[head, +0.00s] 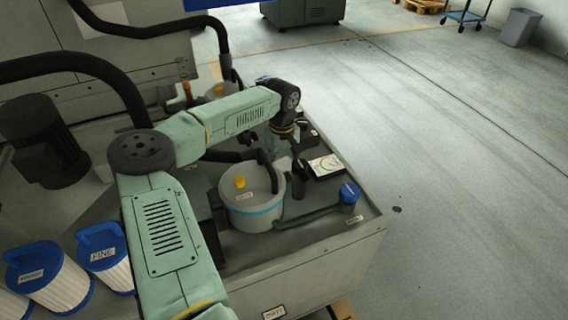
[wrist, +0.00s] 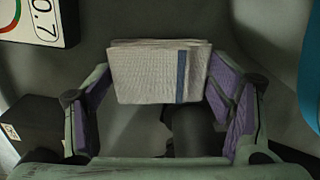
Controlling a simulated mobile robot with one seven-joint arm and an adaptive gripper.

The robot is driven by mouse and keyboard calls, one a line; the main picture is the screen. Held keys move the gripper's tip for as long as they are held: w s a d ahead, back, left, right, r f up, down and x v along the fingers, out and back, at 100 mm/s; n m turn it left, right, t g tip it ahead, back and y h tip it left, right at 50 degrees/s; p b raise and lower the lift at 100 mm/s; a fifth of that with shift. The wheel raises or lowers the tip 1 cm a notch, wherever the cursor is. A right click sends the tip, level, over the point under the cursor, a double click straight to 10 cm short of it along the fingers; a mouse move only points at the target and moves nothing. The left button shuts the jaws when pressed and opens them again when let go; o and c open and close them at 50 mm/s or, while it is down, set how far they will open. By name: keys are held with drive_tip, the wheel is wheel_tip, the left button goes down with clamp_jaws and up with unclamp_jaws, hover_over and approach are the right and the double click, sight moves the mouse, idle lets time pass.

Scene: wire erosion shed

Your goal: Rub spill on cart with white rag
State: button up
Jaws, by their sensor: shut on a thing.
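My gripper (wrist: 158,74) is shut on a folded white rag (wrist: 145,76) with a blue stripe near its right end. The purple finger pads flank the rag on both sides in the wrist view. Behind the rag is a dark grey surface. In the head view my arm reaches over the top of a grey cart-like unit (head: 325,232), with its end low behind the grey canister. The rag cannot be made out clearly there. I cannot make out a spill; the arm and canister hide part of the top. Whether the rag touches the surface cannot be told.
A grey canister (head: 252,212) with a yellow knob, a white-faced gauge (head: 325,166) and a blue-capped fitting (head: 349,194) crowd the top. Black hoses arch behind. Blue-topped filters (head: 105,252) stand at the left. The floor (head: 460,200) to the right is mostly open.

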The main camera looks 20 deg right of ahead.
drive_tip(key=r, duration=0.1)
drive_tip(key=a+r+p, duration=0.1)
drive_tip(key=w+r, duration=0.1)
drive_tip(key=shift+w+a+r+p, duration=0.1)
drive_tip(key=shift+a+r+p, duration=0.05)
drive_tip(key=shift+r+p, duration=0.15)
drive_tip(key=shift+d+r+p, duration=0.25)
drive_tip(key=shift+r+p, duration=0.3)
drive_tip(key=shift+r, duration=0.5)
drive_tip(key=shift+s+d, duration=0.1)
drive_tip(key=shift+s, duration=0.1)
drive_tip(key=shift+r+p, duration=0.9)
drive_tip(key=shift+r, duration=0.6)
